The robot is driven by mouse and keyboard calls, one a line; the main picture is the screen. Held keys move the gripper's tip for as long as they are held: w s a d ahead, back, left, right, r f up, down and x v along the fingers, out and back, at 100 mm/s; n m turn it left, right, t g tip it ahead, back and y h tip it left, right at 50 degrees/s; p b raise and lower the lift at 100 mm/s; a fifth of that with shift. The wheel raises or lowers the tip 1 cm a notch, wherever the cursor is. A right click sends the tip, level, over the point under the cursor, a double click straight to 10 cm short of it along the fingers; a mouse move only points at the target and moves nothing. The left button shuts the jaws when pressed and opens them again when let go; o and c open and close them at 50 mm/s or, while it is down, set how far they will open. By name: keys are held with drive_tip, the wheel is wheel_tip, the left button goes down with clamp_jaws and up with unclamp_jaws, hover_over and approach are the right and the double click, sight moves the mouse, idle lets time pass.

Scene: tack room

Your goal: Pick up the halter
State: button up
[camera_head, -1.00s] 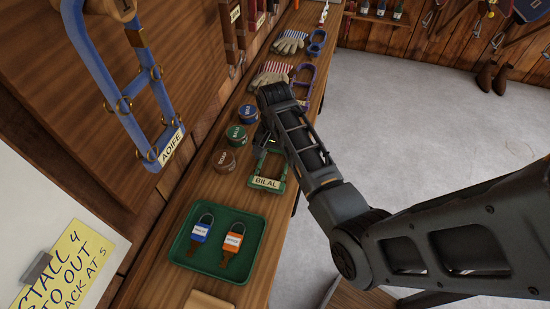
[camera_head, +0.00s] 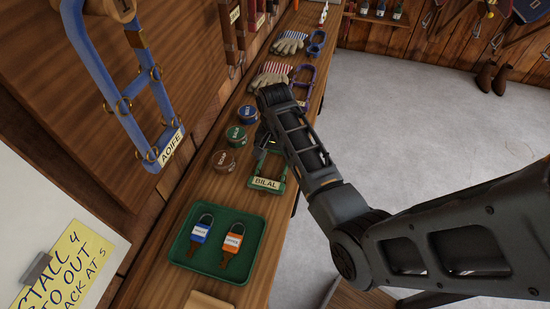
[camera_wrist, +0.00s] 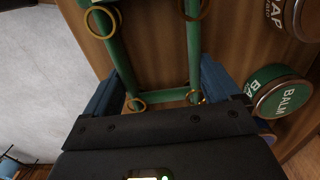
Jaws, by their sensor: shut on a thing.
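A green halter (camera_head: 266,184) with a "BILAL" tag is on the wooden bench, beyond the green tray. My gripper (camera_head: 268,142) is at its far part, which my arm partly hides in the head view. In the wrist view, the green straps and brass rings of the halter (camera_wrist: 194,52) run between the blue fingers of my gripper (camera_wrist: 160,86), one finger at each side. My gripper is shut on the halter. The exact contact is hard to see. Clear lift off the bench cannot be told.
Several round tins (camera_head: 236,134) stand left of the halter. A green tray (camera_head: 183,240) holds a blue and an orange padlock. A blue "AOIFE" halter (camera_head: 128,108) hangs at the left. A purple halter (camera_head: 304,76) and gloves (camera_head: 272,76) lie farther along the bench.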

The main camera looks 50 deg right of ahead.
drive_tip(key=shift+r, duration=0.1)
drive_tip(key=shift+r, duration=0.55)
wheel_tip(320, 180, up, 3)
drive_tip(key=shift+w+f, duration=0.1)
drive_tip(key=shift+f, duration=0.1)
drive_tip(key=s+d+r, duration=0.6)
drive_tip(key=d+r, duration=0.1)
drive_tip(key=d, duration=0.3)
drive_tip(key=shift+b, duration=0.35)
drive_tip(key=shift+d, duration=0.1)
